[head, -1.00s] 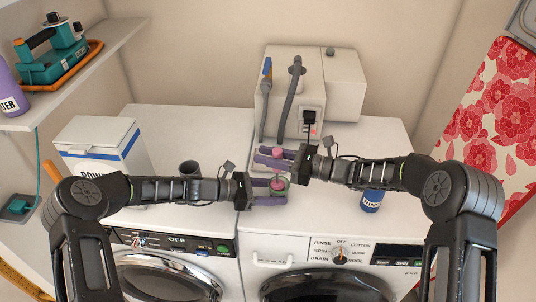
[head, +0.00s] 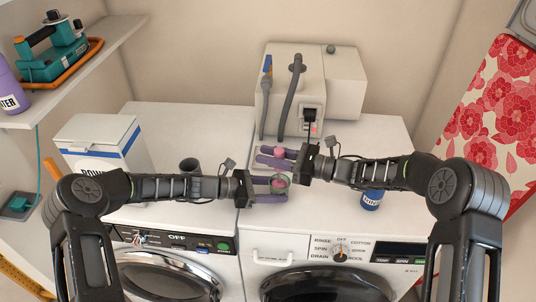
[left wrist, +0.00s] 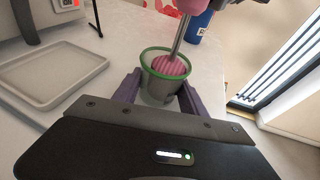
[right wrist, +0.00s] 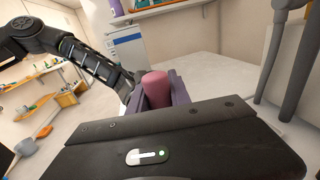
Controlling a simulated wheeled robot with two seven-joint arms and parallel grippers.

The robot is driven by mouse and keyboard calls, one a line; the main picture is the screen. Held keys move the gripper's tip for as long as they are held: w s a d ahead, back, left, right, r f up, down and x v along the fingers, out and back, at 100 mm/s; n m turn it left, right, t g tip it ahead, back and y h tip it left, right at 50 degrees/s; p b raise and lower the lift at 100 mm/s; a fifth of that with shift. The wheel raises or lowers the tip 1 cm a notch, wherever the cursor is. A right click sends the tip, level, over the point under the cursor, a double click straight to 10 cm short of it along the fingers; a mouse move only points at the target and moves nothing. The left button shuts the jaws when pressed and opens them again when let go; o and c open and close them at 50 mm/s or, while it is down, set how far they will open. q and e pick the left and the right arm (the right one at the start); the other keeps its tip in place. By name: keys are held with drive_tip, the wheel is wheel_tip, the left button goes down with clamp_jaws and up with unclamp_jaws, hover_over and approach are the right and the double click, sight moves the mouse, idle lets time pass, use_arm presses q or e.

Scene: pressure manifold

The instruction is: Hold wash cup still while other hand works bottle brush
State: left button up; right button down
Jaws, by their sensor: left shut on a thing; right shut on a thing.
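The wash cup (left wrist: 158,88), grey and see-through with a green rim, stands upright between the purple fingers of my left gripper (left wrist: 160,92). My left gripper (head: 284,190) is shut on the cup (head: 279,182) on the white machine top. The bottle brush has a pink ribbed head (left wrist: 171,66) that sits in the cup's mouth, partly below the rim, with a metal shaft rising from it. My right gripper (right wrist: 156,98) is shut on the brush's pink handle (right wrist: 155,88), above and behind the cup. The handle (head: 279,152) also shows in the head view. The cup's bottom is hidden.
A shallow tray (left wrist: 50,82) lies beside the cup, before a beige device (head: 283,95) with grey hoses. A blue bottle (head: 371,200) stands under my right forearm. A dark cup (head: 189,167) and a powder box (head: 100,145) stand at left.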

drive_tip(key=shift+d, duration=0.25)
drive_tip(key=shift+w+d+f, duration=0.1)
drive_tip(key=shift+w+d, duration=0.25)
idle(0.7)
drive_tip(key=shift+w+a, duration=0.3)
drive_tip(key=shift+w, duration=0.05)
idle(0.6)
drive_tip(key=shift+a, duration=0.25)
drive_tip(key=shift+s+a, duration=0.3)
idle(0.6)
drive_tip(key=shift+s+d, duration=0.25)
drive_tip(key=shift+s, duration=0.2)
idle(0.6)
drive_tip(key=shift+d, duration=0.25)
idle(0.4)
